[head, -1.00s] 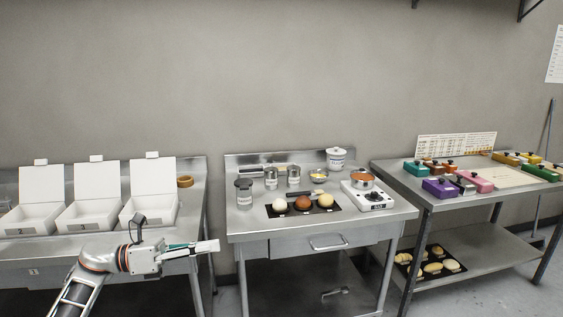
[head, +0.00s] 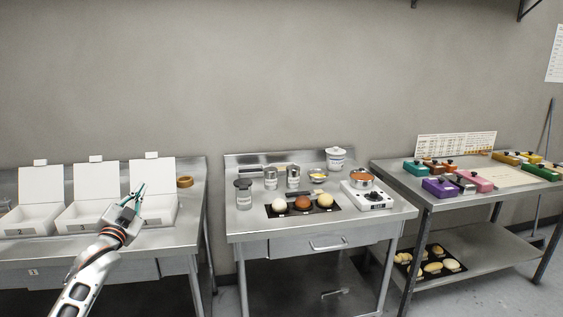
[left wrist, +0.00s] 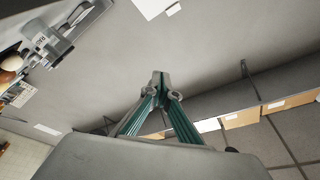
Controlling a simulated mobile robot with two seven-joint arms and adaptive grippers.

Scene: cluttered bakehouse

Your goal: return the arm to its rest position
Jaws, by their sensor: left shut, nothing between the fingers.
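My left arm comes in from the lower left in the head view. Its gripper (head: 139,191) points up and slightly right, in front of the rightmost open white box on the left bench (head: 190,215). In the left wrist view the green-sided fingers of the left gripper (left wrist: 161,78) meet at their tips, with nothing between them. The gripper hides part of that box. My right gripper is not in view.
Three open white boxes, the left one (head: 30,218) included, stand on the left bench. The middle table (head: 245,225) holds buns on a black tray, canisters and a white scale (head: 368,202). The right table (head: 440,200) holds coloured boxes. A gap separates the left and middle tables.

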